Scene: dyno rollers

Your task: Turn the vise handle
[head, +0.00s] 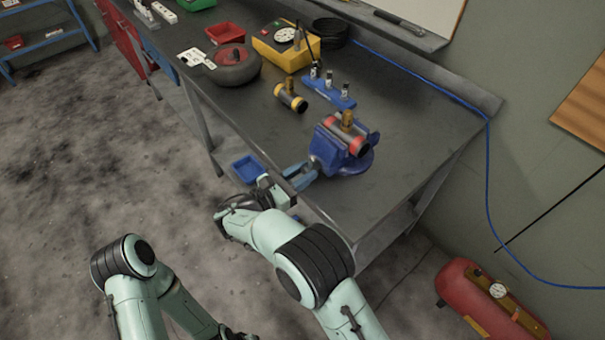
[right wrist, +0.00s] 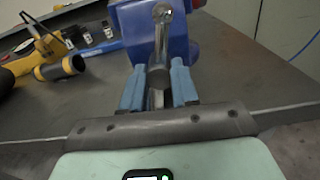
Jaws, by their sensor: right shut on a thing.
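The blue vise (head: 325,145) is mounted at the near edge of the workbench. A cylindrical part with red bands (head: 354,142) and a brass fitting sits at its jaws. My right gripper (head: 303,175) reaches the vise's front side from the lower left. In the right wrist view, my right gripper's blue fingers (right wrist: 158,88) are shut on the vise handle (right wrist: 161,40), a grey metal bar with a rounded end standing up past the fingertips. In the head view the handle is largely hidden by the gripper. My left arm is folded at the lower left; its gripper does not show.
The grey workbench (head: 420,125) holds a yellow-collared cylinder (head: 291,98), a blue stand with several small fittings (head: 328,90), a yellow device (head: 285,45) and a black wheel (head: 232,66). A blue bin (head: 248,168) is beside the bench edge. A red tank (head: 485,300) stands at right.

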